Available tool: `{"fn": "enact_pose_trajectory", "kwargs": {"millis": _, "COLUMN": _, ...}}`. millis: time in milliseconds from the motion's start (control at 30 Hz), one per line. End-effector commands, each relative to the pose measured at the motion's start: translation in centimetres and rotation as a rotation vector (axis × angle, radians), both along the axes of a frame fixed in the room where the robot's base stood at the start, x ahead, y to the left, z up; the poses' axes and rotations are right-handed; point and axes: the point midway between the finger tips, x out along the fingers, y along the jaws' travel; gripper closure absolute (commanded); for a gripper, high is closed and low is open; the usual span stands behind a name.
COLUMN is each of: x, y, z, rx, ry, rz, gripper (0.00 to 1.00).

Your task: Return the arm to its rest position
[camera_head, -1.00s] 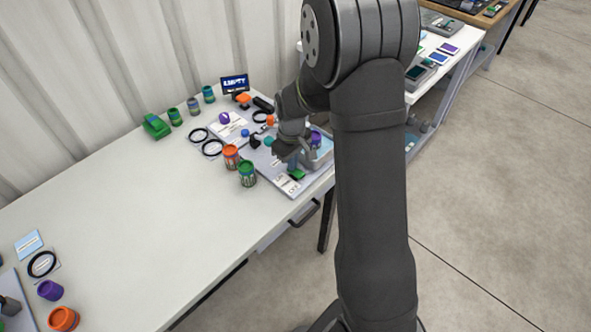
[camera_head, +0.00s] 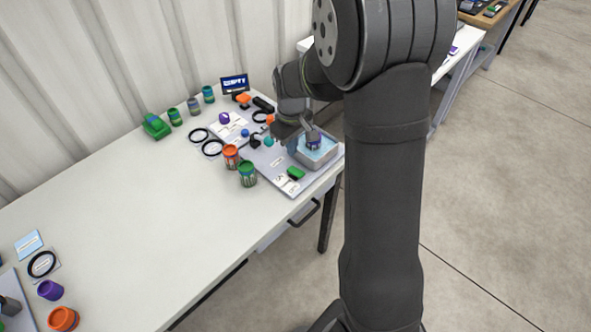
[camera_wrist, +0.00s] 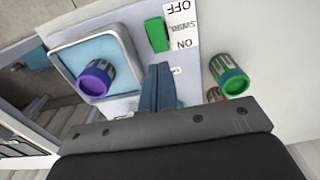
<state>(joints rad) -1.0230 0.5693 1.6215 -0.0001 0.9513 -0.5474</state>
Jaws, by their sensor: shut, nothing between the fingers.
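The green switch (camera_head: 295,173) lies on the panel beside OFF and ON labels (camera_wrist: 181,25). My arm hides part of the panel's far side.
A green jar (camera_head: 248,174) and an orange jar (camera_head: 231,157) stand left of the panel. Several jars, black rings and a small display (camera_head: 235,84) are further back. The middle of the white table (camera_head: 140,215) is clear.

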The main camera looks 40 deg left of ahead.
Motion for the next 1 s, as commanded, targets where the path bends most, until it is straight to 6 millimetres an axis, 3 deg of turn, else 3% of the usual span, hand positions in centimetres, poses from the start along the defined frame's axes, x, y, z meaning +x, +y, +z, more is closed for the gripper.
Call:
{"fn": "enact_pose_trajectory", "kwargs": {"millis": 467, "x": 0.0, "y": 0.0, "z": 0.2, "rx": -0.001, "ry": 0.0, "rz": 0.0, "gripper": 1.0}}
{"fn": "enact_pose_trajectory", "kwargs": {"millis": 1000, "x": 0.0, "y": 0.0, "z": -6.2, "rx": -0.001, "ry": 0.0, "rz": 0.0, "gripper": 1.0}}
